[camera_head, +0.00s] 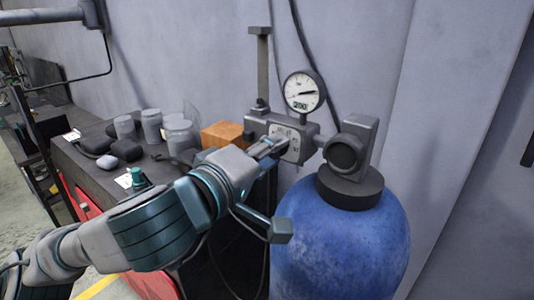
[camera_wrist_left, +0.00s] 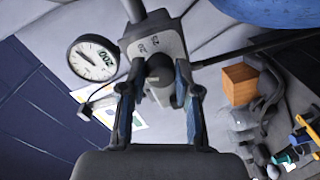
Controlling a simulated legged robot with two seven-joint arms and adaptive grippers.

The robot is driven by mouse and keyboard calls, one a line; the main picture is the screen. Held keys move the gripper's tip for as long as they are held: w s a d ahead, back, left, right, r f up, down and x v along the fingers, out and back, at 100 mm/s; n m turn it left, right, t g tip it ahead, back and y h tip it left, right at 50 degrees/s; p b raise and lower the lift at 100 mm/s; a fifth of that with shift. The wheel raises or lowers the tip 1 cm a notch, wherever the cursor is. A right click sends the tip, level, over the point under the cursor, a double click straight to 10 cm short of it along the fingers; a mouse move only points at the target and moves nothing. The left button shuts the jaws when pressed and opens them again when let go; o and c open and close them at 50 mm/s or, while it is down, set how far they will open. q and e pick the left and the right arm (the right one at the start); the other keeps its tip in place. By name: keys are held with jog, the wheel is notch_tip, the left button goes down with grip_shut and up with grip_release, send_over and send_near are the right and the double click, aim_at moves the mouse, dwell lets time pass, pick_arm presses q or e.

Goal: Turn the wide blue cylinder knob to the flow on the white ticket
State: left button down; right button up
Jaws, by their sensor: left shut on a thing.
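The wide blue cylinder (camera_head: 340,246) stands at the right in the head view, with a dark collar and grey valve on top. A grey regulator with a numbered plate (camera_head: 292,144) is joined to it. My left gripper (camera_head: 268,149) is at that plate and hides the knob in the head view. In the left wrist view the dark knob (camera_wrist_left: 160,75) sits between the fingers of my left gripper (camera_wrist_left: 160,100), which is shut on it. White tickets (camera_head: 124,181) lie on the bench; their writing is too small to read. My right gripper is not in view.
A round gauge (camera_head: 303,92) with a green readout, seemingly 200, sits above the regulator. The dark bench (camera_head: 88,165) at left holds grey jars (camera_head: 151,126), an orange-brown block (camera_head: 221,134) and a green-topped item (camera_head: 138,177). A wall stands close behind.

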pick_arm(q)
jog(key=shift+w+a+r, duration=0.1)
jog(key=shift+w, duration=0.05)
jog(key=c, duration=1)
grip_release()
jog(key=shift+w, duration=0.1)
jog(key=shift+o, duration=1)
jog(key=shift+w, duration=0.25)
jog(key=shift+w+d+f, duration=0.2)
jog(key=shift+d, duration=0.15)
jog(key=f+v, duration=0.1)
jog(key=v, duration=1)
jog(key=shift+s+a+r, duration=0.3)
jog(key=shift+s+r, duration=0.05)
jog(key=shift+r, duration=0.1)
